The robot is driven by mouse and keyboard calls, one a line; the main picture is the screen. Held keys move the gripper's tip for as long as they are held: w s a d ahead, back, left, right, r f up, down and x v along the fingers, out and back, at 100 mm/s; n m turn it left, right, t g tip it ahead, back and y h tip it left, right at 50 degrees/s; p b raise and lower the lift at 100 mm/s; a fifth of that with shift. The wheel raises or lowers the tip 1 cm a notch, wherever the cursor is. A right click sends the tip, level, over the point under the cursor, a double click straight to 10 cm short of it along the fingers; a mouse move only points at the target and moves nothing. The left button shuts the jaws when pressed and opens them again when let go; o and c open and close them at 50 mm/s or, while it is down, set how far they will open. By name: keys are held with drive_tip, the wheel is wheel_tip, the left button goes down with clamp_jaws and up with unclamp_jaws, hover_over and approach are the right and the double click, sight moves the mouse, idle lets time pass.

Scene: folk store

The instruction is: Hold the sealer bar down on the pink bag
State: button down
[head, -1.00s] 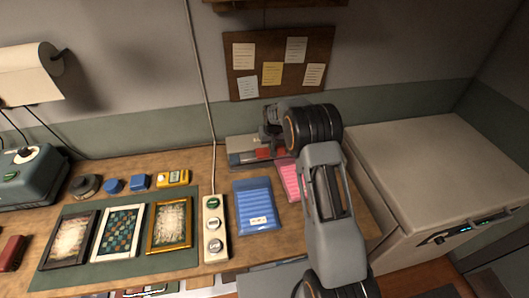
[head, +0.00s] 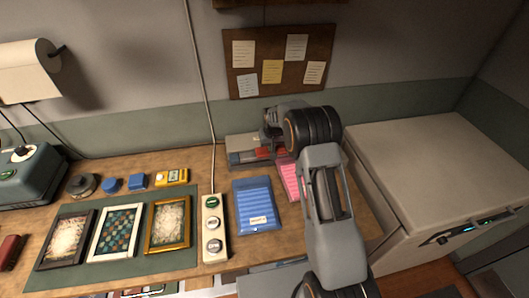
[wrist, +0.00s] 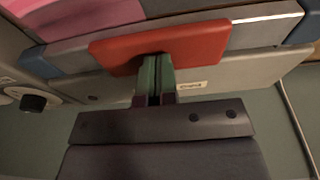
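The sealer (head: 245,158) stands at the back right of the bench, partly hidden by my gripper and wrist. Its bar (wrist: 262,32) is a long grey strip with blue ends in the wrist view and a red handle (wrist: 205,42) at its middle. The pink bag (head: 289,182) lies in front of the sealer, partly behind my arm; a corner of it (wrist: 18,14) shows at the top left of the wrist view. My gripper (wrist: 155,68) has its green-padded fingers together, with their tips at the red handle. They look closed against it, not around it.
A blue pack (head: 256,205) lies left of the pink bag, beside a white switch strip (head: 213,230). Framed pictures lie on a green mat (head: 80,207) further left. A pale chest (head: 440,165) stands at the right. The wall is close behind the sealer.

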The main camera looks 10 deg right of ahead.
drive_tip(key=shift+f+b, duration=0.65)
drive_tip(key=shift+f, duration=0.45)
drive_tip(key=shift+s+f+b, duration=0.1)
drive_tip(key=shift+f+b, duration=0.2)
drive_tip(key=shift+s+f, duration=0.15)
drive_tip(key=shift+f, duration=0.05)
idle(3.1)
drive_tip(key=shift+r, duration=0.15)
drive_tip(key=shift+w+r+p, duration=0.15)
drive_tip(key=shift+r+p, duration=1.05)
drive_tip(key=shift+r, duration=1.15)
drive_tip(key=shift+w+r+p, duration=0.1)
drive_tip(key=shift+r+p, duration=1.05)
drive_tip(key=shift+r, duration=1.2)
